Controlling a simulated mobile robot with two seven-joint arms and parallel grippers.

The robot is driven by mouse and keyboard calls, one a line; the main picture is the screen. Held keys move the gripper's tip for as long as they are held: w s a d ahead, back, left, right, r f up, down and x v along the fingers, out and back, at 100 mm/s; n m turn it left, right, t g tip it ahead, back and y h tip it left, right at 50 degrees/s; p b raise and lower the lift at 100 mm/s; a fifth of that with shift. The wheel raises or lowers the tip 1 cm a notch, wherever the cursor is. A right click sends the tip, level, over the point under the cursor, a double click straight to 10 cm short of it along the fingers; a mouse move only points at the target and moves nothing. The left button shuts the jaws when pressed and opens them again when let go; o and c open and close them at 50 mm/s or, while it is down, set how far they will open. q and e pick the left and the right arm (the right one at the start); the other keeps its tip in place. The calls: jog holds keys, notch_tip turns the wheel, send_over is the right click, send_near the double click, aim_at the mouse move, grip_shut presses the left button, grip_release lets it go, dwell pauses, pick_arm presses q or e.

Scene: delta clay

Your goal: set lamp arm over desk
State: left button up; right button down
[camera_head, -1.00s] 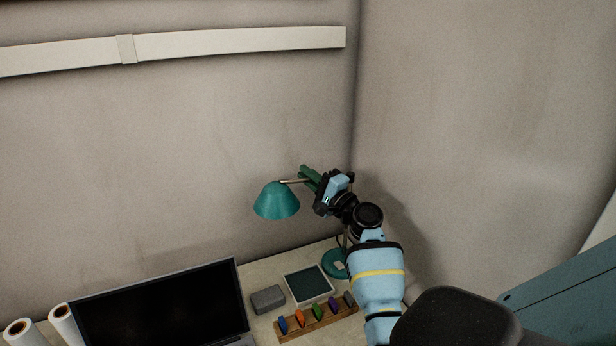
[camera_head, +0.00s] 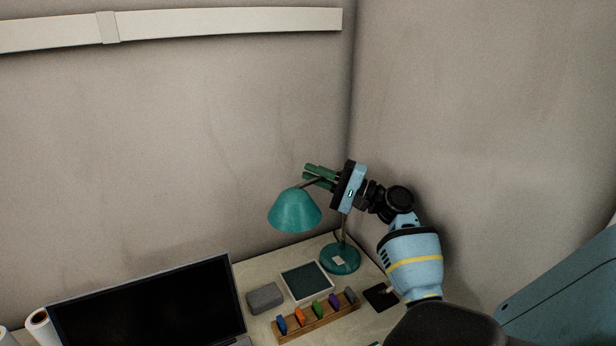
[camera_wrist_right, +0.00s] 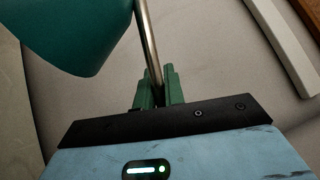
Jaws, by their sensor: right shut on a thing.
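The lamp has a teal shade (camera_head: 294,211) hanging over the back of the desk (camera_head: 262,270), near the dark square pad. Its round teal base (camera_head: 340,259) stands at the desk's back right, by the corner. My right gripper (camera_head: 320,177) reaches in from the right, its green fingers shut on the thin metal lamp arm (camera_head: 308,184). In the right wrist view the lamp arm (camera_wrist_right: 147,42) runs down between the green fingers (camera_wrist_right: 158,88), with the shade (camera_wrist_right: 75,32) at upper left. My left gripper is out of view.
A black monitor (camera_head: 150,308) stands at the left of the desk. A grey box (camera_head: 265,298), a dark framed pad (camera_head: 307,281) and a wooden rack (camera_head: 317,321) with several coloured pieces lie below the shade. Walls close in behind and on the right.

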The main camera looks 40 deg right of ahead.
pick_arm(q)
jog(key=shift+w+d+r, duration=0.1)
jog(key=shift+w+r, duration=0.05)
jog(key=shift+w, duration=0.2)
pick_arm(e)
jog(key=c, duration=1.5)
grip_release()
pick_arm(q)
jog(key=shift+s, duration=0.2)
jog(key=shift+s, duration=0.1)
